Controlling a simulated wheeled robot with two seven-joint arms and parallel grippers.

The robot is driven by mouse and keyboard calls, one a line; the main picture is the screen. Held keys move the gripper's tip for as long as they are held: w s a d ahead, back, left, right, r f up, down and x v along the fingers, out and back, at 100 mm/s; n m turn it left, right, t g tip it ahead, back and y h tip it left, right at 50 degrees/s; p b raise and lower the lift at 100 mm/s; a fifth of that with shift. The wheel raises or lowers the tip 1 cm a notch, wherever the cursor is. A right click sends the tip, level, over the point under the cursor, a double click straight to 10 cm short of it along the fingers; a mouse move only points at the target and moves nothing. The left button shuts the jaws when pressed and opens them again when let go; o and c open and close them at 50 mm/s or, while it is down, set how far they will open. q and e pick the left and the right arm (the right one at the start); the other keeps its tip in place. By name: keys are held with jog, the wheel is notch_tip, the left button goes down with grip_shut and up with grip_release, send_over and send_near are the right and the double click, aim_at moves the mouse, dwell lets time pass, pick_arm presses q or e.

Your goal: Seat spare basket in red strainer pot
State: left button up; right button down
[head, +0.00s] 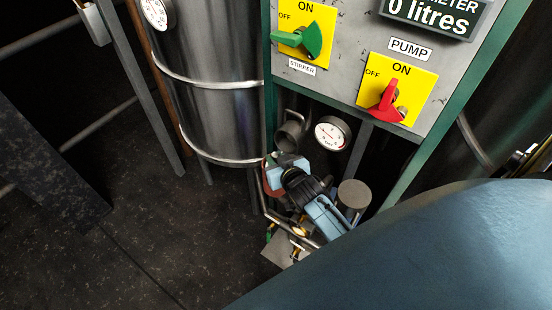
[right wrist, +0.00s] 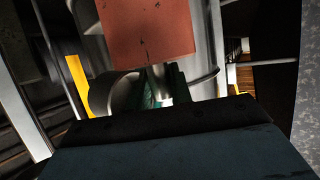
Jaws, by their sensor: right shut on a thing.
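My right gripper (head: 283,162) reaches in from the lower right, low in front of the green-framed panel. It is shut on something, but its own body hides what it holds. A small red part (head: 271,180) shows at its left side; I cannot tell whether this is the red strainer pot. A grey metal cylinder (head: 290,137) with a curved handle stands just beyond the gripper; I cannot tell whether it is the spare basket. In the right wrist view a red-brown flat piece (right wrist: 147,35) is beyond the dark gripper body, with a grey curved part (right wrist: 122,92) behind it. My left gripper is not in view.
A steel tank (head: 210,110) stands at left on thin legs. The panel (head: 335,70) carries a green stirrer switch (head: 307,40) and a red pump switch (head: 388,103). A round gauge (head: 332,133) and grey disc (head: 353,193) flank the gripper. Bare floor (head: 150,240) lies lower left.

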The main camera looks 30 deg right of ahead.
jog(key=c, duration=1.3)
grip_release()
jog(key=shift+o, duration=0.2)
jog(key=shift+r, duration=0.1)
jog(key=p+v, duration=0.1)
jog(key=v, duration=1.1)
jog(key=shift+a, duration=0.1)
